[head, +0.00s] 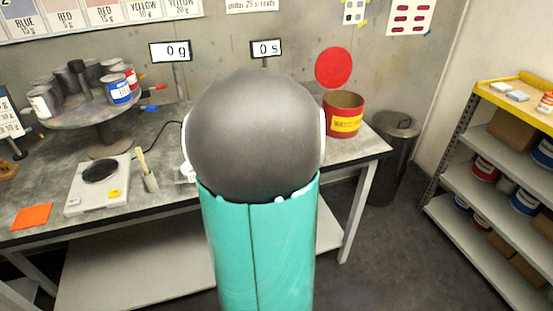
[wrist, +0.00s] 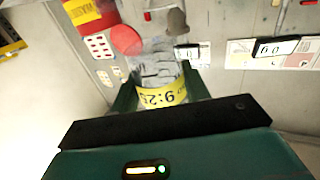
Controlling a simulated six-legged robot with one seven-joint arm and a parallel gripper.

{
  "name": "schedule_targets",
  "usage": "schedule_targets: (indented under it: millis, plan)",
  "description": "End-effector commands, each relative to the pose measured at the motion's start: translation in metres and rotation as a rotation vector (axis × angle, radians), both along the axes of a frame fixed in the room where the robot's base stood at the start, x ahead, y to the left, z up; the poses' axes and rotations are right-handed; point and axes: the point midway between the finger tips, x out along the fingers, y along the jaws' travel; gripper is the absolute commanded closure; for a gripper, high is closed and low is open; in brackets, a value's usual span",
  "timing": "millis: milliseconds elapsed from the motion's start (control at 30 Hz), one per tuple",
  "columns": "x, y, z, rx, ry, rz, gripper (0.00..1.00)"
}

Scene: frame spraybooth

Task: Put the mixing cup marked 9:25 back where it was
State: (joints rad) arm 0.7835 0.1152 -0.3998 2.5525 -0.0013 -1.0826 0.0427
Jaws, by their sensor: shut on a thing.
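The mixing cup (wrist: 158,78) is a clear cup with a yellow band that reads 9:25, upside down in the wrist view. My gripper (wrist: 160,92) is shut on it, with one dark green finger on each side of the band. In the head view my own arm stands in the middle and hides the gripper and most of the cup. A small pale piece shows at the left edge of the arm there, and I cannot tell what it is.
A trash can (head: 393,150) and shelves (head: 500,150) stand right.

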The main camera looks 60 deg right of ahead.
Motion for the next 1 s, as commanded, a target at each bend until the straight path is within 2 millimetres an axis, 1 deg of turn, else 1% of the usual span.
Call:
schedule_targets:
  millis: [67,167,533,800,1000]
  plan:
    - [0.002,-0.005,-0.004,0.002,0.004,-0.003,0.78]
    - [0.011,-0.015,-0.011,0.002,0.004,-0.002,0.78]
    - [0.054,-0.071,-0.045,0.002,0.004,0.000,0.78]
    - [0.073,-0.098,-0.085,0.002,0.002,0.000,0.78]
    - [0.079,-0.107,-0.095,0.000,0.001,-0.001,0.78]
